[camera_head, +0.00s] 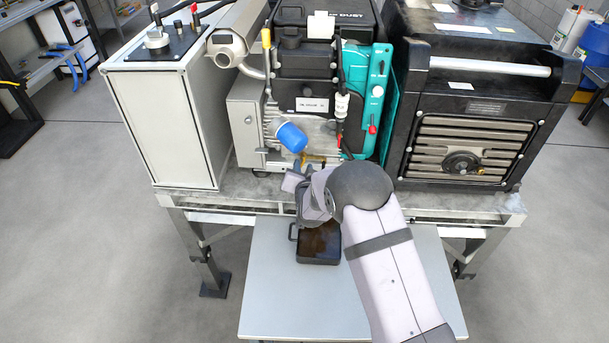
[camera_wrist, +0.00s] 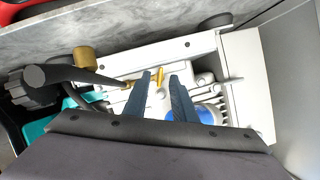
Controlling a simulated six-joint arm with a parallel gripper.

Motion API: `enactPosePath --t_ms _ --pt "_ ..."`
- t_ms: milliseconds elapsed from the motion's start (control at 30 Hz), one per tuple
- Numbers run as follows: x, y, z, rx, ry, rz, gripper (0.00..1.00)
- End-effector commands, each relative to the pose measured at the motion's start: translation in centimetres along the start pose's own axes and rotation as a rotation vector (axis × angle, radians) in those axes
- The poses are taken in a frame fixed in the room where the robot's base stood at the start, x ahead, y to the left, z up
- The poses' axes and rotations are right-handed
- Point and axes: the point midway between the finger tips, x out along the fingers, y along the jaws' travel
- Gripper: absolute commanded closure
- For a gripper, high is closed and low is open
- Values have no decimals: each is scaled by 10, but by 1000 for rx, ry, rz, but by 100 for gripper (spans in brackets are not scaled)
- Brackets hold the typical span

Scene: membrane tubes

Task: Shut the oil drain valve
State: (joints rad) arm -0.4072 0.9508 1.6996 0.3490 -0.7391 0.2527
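The drain valve's brass parts (camera_head: 314,158) show low on the front of the central machine, just below the blue filter (camera_head: 292,137). In the wrist view a small yellow lever (camera_wrist: 160,76) stands between the tips of my two dark fingers. My gripper (camera_wrist: 161,76) is open, with a gap visible on each side of the lever. The blue filter also shows behind the right finger (camera_wrist: 205,114). In the head view my gripper (camera_head: 291,182) is just below and in front of the valve. My wrist hides part of that area.
A black pan (camera_head: 320,259) with dark brown liquid sits on the grey board (camera_head: 270,300) below my gripper. A white cabinet (camera_head: 165,115) stands left and a black unit (camera_head: 480,110) right. In the wrist view a brass cylinder (camera_wrist: 86,57) and black pipe (camera_wrist: 75,75) lie left of the fingers.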

Motion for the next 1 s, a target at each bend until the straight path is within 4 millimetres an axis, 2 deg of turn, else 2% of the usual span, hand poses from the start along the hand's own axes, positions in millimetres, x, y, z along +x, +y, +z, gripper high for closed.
enactPosePath --t_ms 300,500,1000 --pt "-36 0 0 0 1 -1 76" --pt "-52 0 1 0 0 0 76" --pt "-56 0 0 0 0 0 76"
